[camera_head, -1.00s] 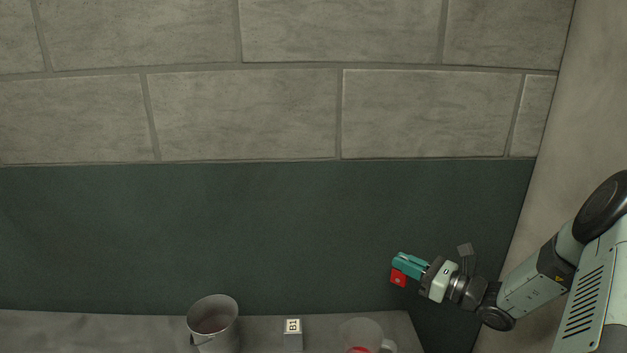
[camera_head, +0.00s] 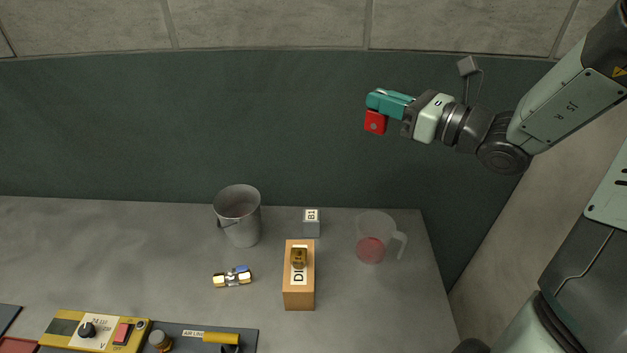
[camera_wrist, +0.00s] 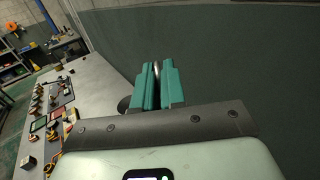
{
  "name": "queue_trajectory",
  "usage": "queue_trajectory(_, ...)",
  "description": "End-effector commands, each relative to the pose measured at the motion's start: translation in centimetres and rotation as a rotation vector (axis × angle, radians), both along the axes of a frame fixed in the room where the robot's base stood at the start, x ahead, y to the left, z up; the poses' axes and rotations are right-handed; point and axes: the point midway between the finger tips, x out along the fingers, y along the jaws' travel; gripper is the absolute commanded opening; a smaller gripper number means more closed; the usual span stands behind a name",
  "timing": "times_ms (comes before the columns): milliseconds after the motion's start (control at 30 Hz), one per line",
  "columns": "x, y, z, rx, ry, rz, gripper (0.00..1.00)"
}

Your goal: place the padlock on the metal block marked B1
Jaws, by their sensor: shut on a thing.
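The red padlock (camera_head: 375,122) hangs from my gripper (camera_head: 379,100), whose teal fingers are shut on its shackle. In the wrist view the shackle (camera_wrist: 156,68) shows as a thin silver bar between the fingers (camera_wrist: 155,85); the red body is hidden there. The padlock is in the air, above and to the right of the block in the head view. The metal block marked B1 (camera_head: 311,228) is a small grey block with a white label, standing on the grey bench. Nothing is seen on top of it.
On the bench (camera_head: 150,245), a metal bucket (camera_head: 238,215) stands left of the block and a clear jug with red liquid (camera_head: 371,245) right of it. An orange box (camera_head: 299,275) with a brass piece on top is in front. A brass fitting (camera_head: 233,278) lies left of the box.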

Motion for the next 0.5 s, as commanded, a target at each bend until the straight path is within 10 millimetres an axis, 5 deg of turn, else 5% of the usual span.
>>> queue_trajectory(267,3.3,5.8,-3.1,0.001,0.007,-0.169,0.00)
queue_trajectory(500,4.4,9.9,-9.5,-0.001,0.013,-0.397,0.00)
